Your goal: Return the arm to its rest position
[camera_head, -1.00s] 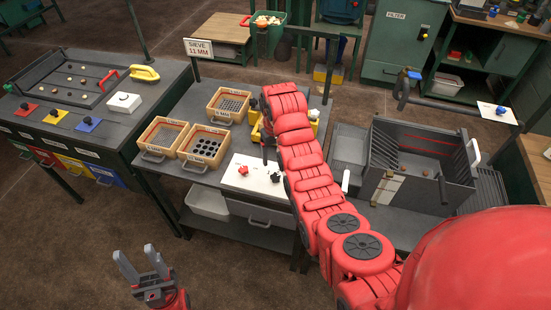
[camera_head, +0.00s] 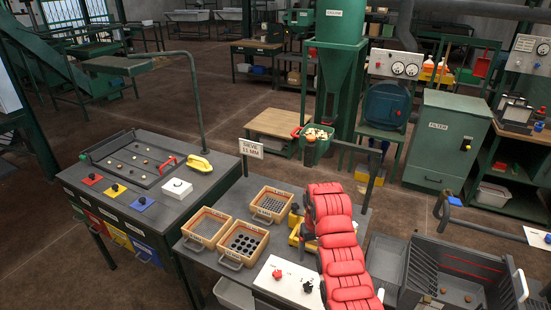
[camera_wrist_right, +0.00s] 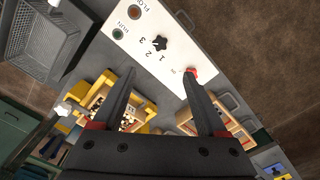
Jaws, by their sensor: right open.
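My right arm (camera_head: 343,250), in red segmented covers, reaches up the middle of the head view over the grey bench. In the right wrist view my right gripper (camera_wrist_right: 159,72) has its two dark fingers apart, with nothing held between them. It hangs above a white control panel (camera_wrist_right: 133,30) with a black knob (camera_wrist_right: 160,43) marked 1, 2, 3 and a red knob (camera_wrist_right: 191,71) near one fingertip; I cannot tell whether they touch. The same panel (camera_head: 288,293) shows at the bottom of the head view. My left gripper is out of view.
Three wooden-framed sieves (camera_head: 206,229) stand on the bench left of my arm. A yellow fixture (camera_head: 296,222) is close beside the arm. A slatted dark bin (camera_head: 455,280) stands at right, a sorting table (camera_head: 140,210) at left. Open floor (camera_head: 230,110) lies behind.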

